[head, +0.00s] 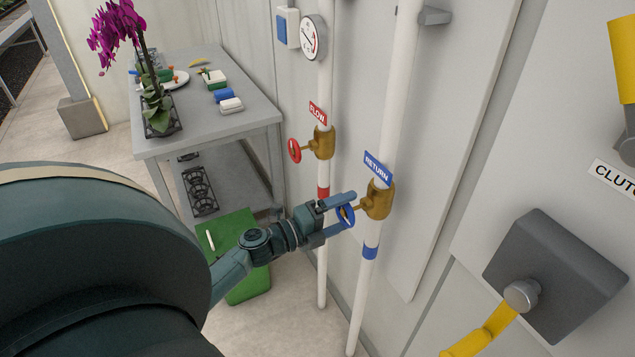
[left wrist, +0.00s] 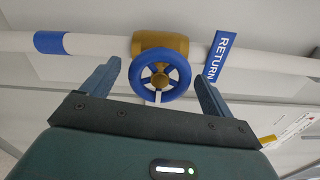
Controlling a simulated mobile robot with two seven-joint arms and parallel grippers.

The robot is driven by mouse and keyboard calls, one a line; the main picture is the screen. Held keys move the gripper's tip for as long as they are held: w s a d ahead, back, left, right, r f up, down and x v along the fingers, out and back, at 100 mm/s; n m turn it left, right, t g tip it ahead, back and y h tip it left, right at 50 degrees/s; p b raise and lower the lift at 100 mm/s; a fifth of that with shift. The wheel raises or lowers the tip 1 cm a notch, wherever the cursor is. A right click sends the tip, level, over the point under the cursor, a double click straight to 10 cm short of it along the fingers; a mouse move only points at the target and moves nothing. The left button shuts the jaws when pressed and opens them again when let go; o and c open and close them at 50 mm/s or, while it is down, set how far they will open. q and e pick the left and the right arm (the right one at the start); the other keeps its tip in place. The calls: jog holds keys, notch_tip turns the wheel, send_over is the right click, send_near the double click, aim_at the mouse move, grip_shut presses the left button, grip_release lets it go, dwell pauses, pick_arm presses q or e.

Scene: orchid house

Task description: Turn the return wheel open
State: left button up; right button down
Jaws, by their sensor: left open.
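The return wheel (head: 345,216) is a small blue handwheel on a brass valve (head: 379,200) on the right white pipe, under a blue RETURN label (head: 377,168). The wheel also shows in the left wrist view (left wrist: 160,77), face on, with a white mark at its rim. My left gripper (head: 338,213) is open at the wheel, with one finger on each side of it. In the left wrist view the fingers (left wrist: 155,85) stand apart from the rim, with gaps on both sides. My right gripper is not in view.
A red flow wheel (head: 294,151) sits on the left pipe, below a pressure gauge (head: 313,38). A grey table (head: 180,137) with an orchid stands at the back left. A green crate (head: 246,285) is on the floor. A grey box (head: 555,280) with a yellow lever is at right.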

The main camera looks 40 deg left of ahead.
pick_arm(q)
jog(key=b+v, duration=0.1)
jog(key=v, duration=1.1)
jog(key=shift+b, duration=0.3)
jog(key=shift+s+d+f, duration=0.1)
